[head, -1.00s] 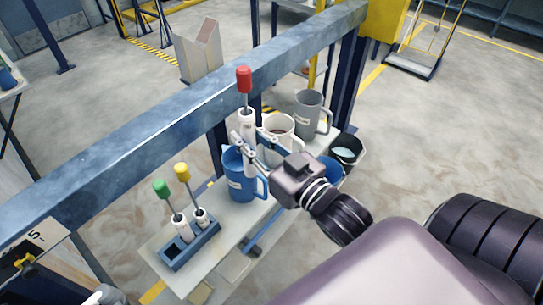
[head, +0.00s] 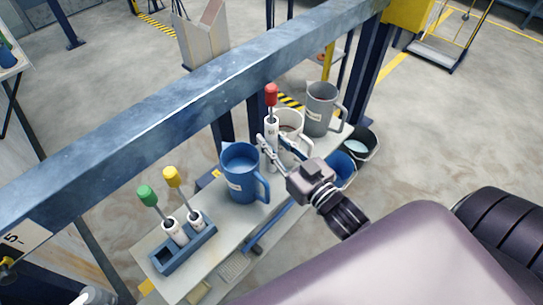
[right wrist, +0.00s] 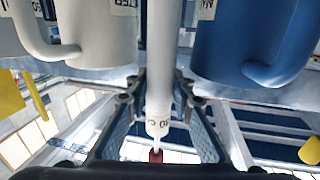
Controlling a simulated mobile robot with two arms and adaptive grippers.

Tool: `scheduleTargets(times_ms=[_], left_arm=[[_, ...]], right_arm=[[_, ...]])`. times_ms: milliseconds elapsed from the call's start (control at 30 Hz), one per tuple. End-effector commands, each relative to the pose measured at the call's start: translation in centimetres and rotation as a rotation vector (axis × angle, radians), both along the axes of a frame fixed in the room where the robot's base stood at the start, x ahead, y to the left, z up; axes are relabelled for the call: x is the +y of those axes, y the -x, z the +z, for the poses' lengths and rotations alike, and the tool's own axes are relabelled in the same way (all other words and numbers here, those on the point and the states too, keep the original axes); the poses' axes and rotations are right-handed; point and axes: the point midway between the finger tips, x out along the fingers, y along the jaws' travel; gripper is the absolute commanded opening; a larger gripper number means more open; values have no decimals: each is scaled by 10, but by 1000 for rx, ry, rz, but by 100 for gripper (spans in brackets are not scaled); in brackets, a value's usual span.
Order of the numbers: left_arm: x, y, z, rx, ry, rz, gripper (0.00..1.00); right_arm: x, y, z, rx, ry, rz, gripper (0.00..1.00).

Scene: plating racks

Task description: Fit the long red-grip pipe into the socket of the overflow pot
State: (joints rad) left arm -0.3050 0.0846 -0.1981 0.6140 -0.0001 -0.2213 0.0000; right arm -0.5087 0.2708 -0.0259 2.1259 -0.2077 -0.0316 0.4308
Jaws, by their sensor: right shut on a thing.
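The long pipe is white with a red grip (head: 271,95) on a thin rod at its top. My right gripper (head: 268,148) is shut on its white body (head: 272,132). The pipe stands about upright in the gap between a blue jug (head: 240,178) and a white jug (head: 293,122). In the right wrist view the pipe (right wrist: 160,60) runs between my fingers (right wrist: 156,104), with the white jug (right wrist: 85,20) left and the blue jug (right wrist: 240,45) right. A grey jug (head: 320,112) stands behind. I cannot read which pot is the overflow pot. The pipe's lower end and the socket are hidden.
A blue rack (head: 178,256) at the shelf's front left holds a green-grip pipe (head: 147,196) and a yellow-grip pipe (head: 172,178). A thick blue beam (head: 120,130) crosses behind the shelf (head: 232,232). A dark bucket (head: 362,145) and a blue bucket (head: 342,170) are at the right.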

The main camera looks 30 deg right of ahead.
Motion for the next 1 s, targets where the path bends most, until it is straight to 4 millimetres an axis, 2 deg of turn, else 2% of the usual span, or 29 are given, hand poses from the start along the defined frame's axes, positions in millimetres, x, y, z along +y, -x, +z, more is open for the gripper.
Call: scheduleTargets(times_ms=[33,200,500,900,933,1000], left_arm=[[-1,-3,-1,-5,1,0,63],[-4,-12,-2,-17,5,1,63],[-8,-12,-6,-18,10,0,63],[-7,-9,-8,-12,9,-1,63],[-7,-8,-8,-12,9,-1,63],[-7,-8,-8,-12,9,-1,63]], right_arm=[[0,0,-9,-1,-1,0,0],[0,0,-22,-4,-1,0,0],[0,0,-59,-3,0,0,0],[0,0,-63,-4,-1,1,0],[0,0,-63,-2,1,0,25],[0,0,-63,-2,1,0,29]])
